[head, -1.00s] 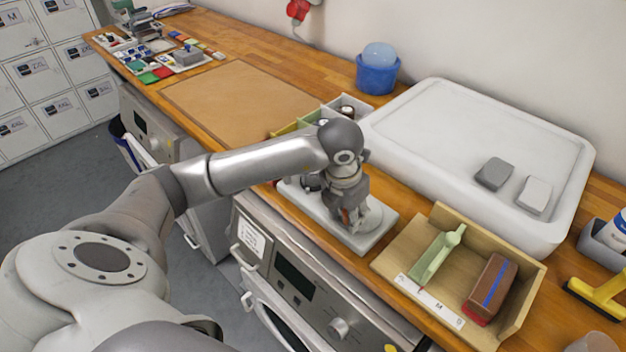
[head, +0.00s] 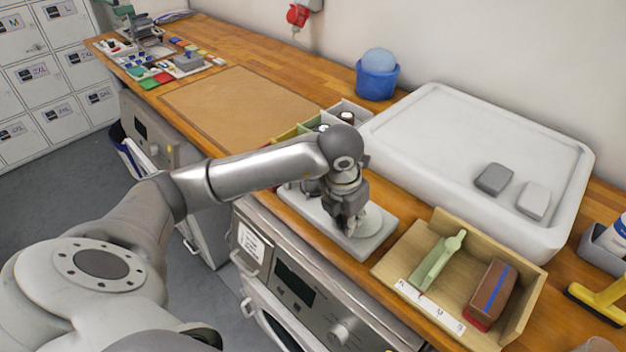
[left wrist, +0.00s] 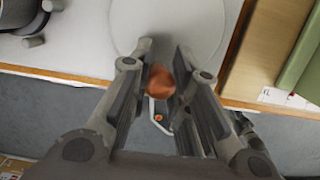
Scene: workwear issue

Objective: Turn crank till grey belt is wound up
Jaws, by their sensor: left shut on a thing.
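The winder stands on a pale grey base plate (head: 377,245) at the counter's front edge. Its round pale disc (head: 372,220) also shows in the left wrist view (left wrist: 185,22). My left gripper (head: 347,222) is over the disc, pointing down. In the left wrist view its two fingers (left wrist: 163,58) are shut on the orange-brown crank knob (left wrist: 160,82), one on each side. A dark part of the winder (head: 311,186) is partly hidden behind my wrist. I cannot clearly make out the grey belt or how much is wound. My right gripper is out of view.
A wooden tray (head: 447,225) with a green tool and a brown brush stands close right of the winder. A divided bin (head: 290,134) and a large white tray (head: 440,100) are behind. The brown mat (head: 235,105) is clear.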

